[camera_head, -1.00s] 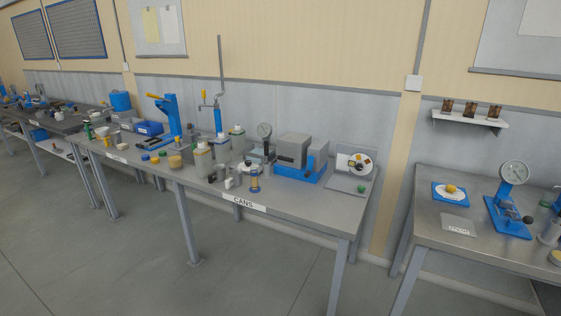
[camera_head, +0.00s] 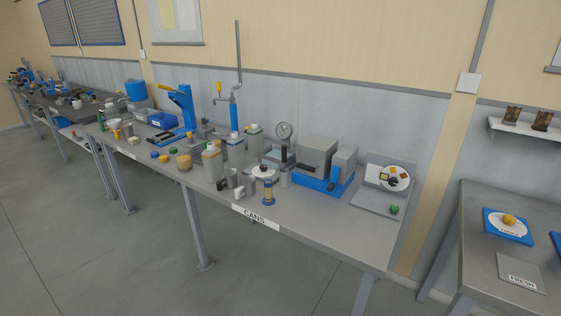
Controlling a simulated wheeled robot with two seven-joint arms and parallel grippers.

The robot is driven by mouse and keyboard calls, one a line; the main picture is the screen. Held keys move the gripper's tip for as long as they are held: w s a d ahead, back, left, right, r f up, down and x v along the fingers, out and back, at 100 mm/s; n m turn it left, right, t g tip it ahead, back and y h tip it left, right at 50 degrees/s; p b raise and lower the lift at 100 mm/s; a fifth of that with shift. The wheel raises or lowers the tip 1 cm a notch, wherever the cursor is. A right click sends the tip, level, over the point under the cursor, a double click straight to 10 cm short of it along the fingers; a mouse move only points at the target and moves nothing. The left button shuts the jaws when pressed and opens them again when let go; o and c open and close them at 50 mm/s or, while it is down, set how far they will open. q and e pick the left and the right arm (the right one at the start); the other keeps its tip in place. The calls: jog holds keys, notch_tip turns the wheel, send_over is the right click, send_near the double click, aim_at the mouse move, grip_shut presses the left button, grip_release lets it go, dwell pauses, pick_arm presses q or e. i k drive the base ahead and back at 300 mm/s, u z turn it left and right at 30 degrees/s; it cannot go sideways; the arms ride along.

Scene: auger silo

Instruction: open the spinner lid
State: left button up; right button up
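No part is clearly labelled as the spinner, and I cannot tell for sure which thing it is. On the bench marked CANS, a grey boxy machine (camera_head: 317,157) sits on a blue base (camera_head: 318,181). A low round pot with a white top and dark knob (camera_head: 264,173) stands left of it, with its top on. A white disc with coloured patches (camera_head: 395,178) is on a grey panel at the bench's right end. Neither gripper is in view.
The CANS bench (camera_head: 335,234) has a clear front right area. Several jars, tins and a blue press (camera_head: 186,110) crowd its left and middle. A FRESH plate (camera_head: 520,272) lies on the right bench. A narrow gap separates the benches. The floor (camera_head: 120,255) in front is clear.

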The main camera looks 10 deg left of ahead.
aim_at(314, 153)
jog(key=z, duration=0.3)
jog(key=i, duration=0.85)
jog(key=z, duration=0.6)
